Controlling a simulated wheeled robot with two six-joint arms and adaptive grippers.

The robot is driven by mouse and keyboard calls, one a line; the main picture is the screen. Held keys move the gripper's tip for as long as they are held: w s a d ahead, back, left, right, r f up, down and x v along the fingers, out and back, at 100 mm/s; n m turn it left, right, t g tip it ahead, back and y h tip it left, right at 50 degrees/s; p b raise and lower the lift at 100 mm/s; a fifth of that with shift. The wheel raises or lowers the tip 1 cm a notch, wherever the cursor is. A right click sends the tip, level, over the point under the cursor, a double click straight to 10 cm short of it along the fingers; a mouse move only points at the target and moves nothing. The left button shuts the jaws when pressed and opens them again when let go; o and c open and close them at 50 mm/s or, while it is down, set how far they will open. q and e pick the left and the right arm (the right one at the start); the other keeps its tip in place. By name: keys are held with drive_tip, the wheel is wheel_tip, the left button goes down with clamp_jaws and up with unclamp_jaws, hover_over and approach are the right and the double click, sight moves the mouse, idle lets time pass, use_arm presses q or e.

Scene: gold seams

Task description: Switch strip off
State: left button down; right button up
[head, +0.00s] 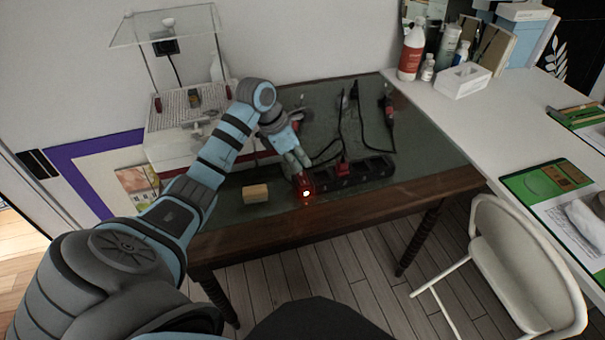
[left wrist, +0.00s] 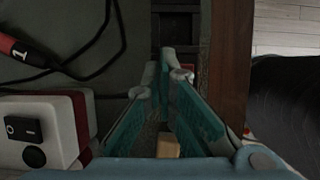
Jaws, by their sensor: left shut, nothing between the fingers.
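The black power strip (head: 362,172) lies along the front of the dark green table top. A red plug (head: 342,168) sits in it. A lit red switch (head: 306,192) glows at its left end. The strip (left wrist: 178,28) also runs down from the top of the left wrist view, its near end hidden behind my fingers. My left gripper (head: 302,162) points down just behind the lit end. It is shut and empty; its teal fingers meet at the tips in the left wrist view (left wrist: 168,68). I cannot tell whether the tips touch the strip. My right gripper is not in view.
Black cords with plugs (head: 388,108) lie behind the strip. A wooden block (head: 255,193) lies left of it. A white device (head: 160,150) with a clear raised cover stands at the back left. A white desk (head: 480,110) and white chair (head: 505,250) are at right.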

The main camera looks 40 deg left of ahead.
use_arm(q)
drive_tip(key=shift+f+b, duration=0.55)
drive_tip(key=shift+f, duration=0.25)
idle(0.4)
drive_tip(key=shift+r+p, duration=0.7)
drive_tip(key=shift+r, duration=0.05)
drive_tip(key=shift+s, duration=0.1)
